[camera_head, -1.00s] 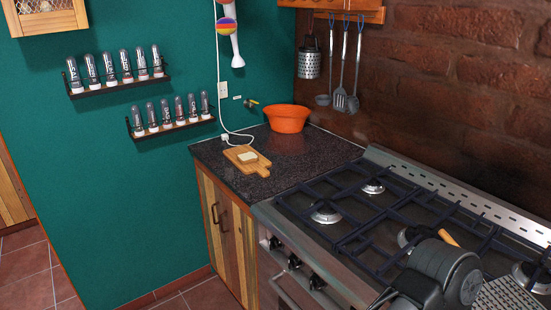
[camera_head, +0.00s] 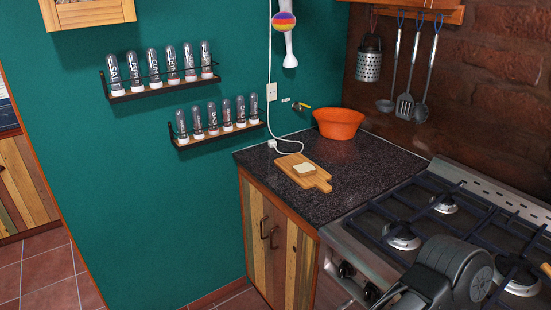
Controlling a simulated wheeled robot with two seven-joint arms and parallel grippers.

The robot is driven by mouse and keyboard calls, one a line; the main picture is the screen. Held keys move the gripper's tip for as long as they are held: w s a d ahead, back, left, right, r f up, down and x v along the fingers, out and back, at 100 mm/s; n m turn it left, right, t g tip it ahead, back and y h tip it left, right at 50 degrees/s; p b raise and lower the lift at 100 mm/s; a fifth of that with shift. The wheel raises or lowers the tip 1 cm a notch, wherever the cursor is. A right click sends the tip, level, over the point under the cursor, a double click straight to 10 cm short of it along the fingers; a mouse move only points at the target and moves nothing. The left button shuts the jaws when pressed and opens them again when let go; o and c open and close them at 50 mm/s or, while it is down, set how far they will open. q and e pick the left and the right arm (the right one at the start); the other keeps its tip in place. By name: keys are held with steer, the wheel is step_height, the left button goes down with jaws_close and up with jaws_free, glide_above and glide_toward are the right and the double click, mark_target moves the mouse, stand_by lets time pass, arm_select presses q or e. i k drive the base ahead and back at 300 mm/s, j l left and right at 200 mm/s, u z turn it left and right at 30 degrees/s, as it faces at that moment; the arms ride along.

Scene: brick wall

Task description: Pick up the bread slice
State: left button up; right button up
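A small pale bread slice (camera_head: 303,169) lies on a wooden cutting board (camera_head: 318,182) on the dark speckled counter, left of the stove. A dark grey part of my arm (camera_head: 450,270) shows at the bottom right, over the stove front. Its gripper fingers cannot be made out, and nothing touches the bread. My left gripper is not in view.
An orange bowl (camera_head: 338,123) stands at the back of the counter, with a white cord (camera_head: 285,139) near the board. The gas stove (camera_head: 470,225) fills the right. Spice racks (camera_head: 160,87) hang on the green wall. Bare tiled floor (camera_head: 50,280) lies at left.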

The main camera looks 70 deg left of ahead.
mark_target(305, 169)
steer(key=k+j, duration=0.2)
steer(key=j, duration=0.2)
steer(key=k+j, duration=0.2)
steer(key=j, duration=0.2)
steer(key=k+j, duration=0.15)
steer(key=j, duration=0.25)
steer(key=k+j, duration=0.2)
steer(key=j, duration=0.25)
steer(key=k+j, duration=0.2)
steer(key=j, duration=0.2)
steer(key=k+j, duration=0.2)
steer(key=j, duration=0.2)
steer(key=k+j, duration=0.2)
steer(key=j, duration=0.2)
